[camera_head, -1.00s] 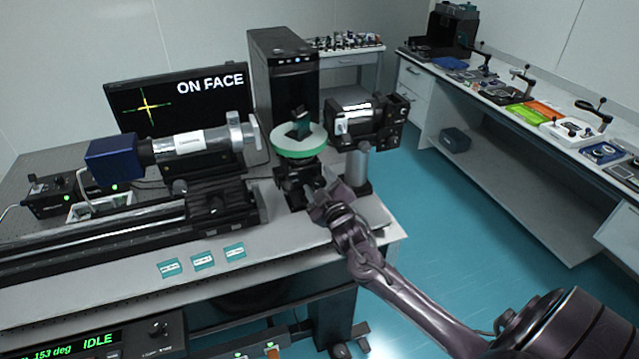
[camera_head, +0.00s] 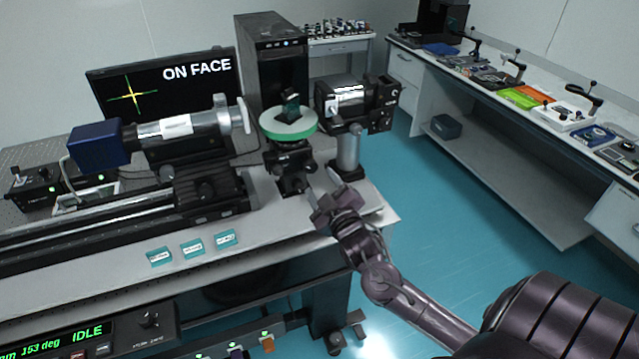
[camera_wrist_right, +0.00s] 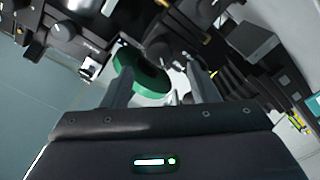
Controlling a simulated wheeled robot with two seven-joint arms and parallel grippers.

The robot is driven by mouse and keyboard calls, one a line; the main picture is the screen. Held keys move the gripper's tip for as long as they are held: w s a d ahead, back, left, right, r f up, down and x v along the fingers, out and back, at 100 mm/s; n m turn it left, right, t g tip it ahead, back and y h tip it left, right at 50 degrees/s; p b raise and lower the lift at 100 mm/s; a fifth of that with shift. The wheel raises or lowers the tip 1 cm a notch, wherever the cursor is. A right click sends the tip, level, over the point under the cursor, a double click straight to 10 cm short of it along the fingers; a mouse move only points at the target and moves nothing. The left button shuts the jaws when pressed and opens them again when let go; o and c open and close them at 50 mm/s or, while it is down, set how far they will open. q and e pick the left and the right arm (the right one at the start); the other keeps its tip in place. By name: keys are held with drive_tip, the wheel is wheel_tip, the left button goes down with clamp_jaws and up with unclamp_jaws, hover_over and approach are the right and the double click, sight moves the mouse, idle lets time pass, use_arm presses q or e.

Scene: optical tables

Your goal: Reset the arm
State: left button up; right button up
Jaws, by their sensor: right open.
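My right gripper (camera_head: 322,188) is open and empty, just in front of the round stage with a green rim (camera_head: 289,131) on the optical table. A dark block (camera_head: 291,106) stands on the stage's pale top. In the right wrist view the two fingers of my right gripper (camera_wrist_right: 160,88) are spread apart, with the green-rimmed stage (camera_wrist_right: 142,72) beyond them. My right arm comes in from the lower right. My left gripper does not show in either view.
A motor unit on a post (camera_head: 347,150) stands right of the stage. A tube instrument (camera_head: 180,133) lies to the left. Small teal labelled tiles (camera_head: 192,249) lie near the table's front edge. A side bench (camera_head: 480,85) runs along the right, with open floor between.

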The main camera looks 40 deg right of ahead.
idle(0.4)
drive_tip(key=s+a+f+m+g+y, duration=0.3)
drive_tip(key=s+a+f+g, duration=0.5)
drive_tip(key=s+a, duration=0.25)
drive_tip(key=s+a+g+y, duration=0.1)
drive_tip(key=s+a+g, duration=0.55)
drive_tip(key=s, duration=0.55)
wheel_tip(320, 180, down, 30)
drive_tip(key=s+b, duration=0.1)
drive_tip(key=b, duration=0.1)
drive_tip(key=s+d+f+g, duration=0.2)
drive_tip(key=s+d+f, duration=0.1)
drive_tip(key=s+f, duration=1.7)
drive_tip(key=shift+s+d+f+b, duration=0.25)
drive_tip(key=shift+f+b, duration=0.1)
drive_tip(key=shift+f, duration=0.1)
